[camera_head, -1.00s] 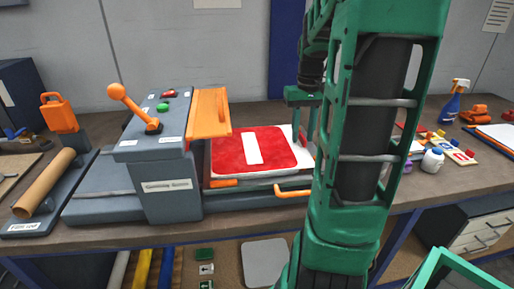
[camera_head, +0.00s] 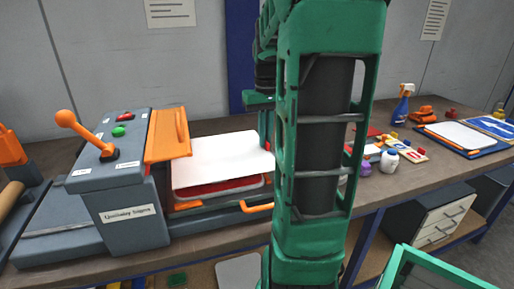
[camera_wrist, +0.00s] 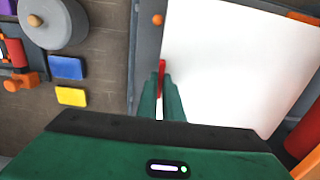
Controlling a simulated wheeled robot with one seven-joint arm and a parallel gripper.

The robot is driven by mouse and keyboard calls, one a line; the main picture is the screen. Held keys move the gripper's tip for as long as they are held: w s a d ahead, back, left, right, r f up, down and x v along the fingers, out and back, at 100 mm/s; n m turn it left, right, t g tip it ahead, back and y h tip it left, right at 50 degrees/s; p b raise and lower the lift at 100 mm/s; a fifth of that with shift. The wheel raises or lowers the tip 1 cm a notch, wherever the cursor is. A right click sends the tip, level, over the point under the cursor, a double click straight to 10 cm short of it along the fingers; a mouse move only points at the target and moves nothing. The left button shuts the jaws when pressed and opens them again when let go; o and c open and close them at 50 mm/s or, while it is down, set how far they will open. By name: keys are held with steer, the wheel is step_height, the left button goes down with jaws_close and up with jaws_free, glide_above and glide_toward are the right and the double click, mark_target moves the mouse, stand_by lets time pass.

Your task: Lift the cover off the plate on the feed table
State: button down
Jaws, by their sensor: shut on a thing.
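A white flat cover (camera_head: 220,157) shows over the feed table (camera_head: 205,222) of the grey press, just right of its orange flap. A red-faced plate (camera_head: 218,187) shows as a strip below the cover's front edge; the rest is hidden. My gripper (camera_head: 265,128) is at the cover's right edge, partly hidden behind my arm. In the wrist view, my gripper (camera_wrist: 161,82) is shut at the edge of the cover (camera_wrist: 240,70), with a small red piece (camera_wrist: 162,68) showing between the fingertips.
The press has an orange lever (camera_head: 85,132) and an orange flap (camera_head: 168,135). An orange handle (camera_head: 257,206) sticks out in front of the feed table.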

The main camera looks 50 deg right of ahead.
step_height(320, 180, up, 10)
stand_by(1.1)
steer(key=shift+s, duration=0.1)
stand_by(0.4)
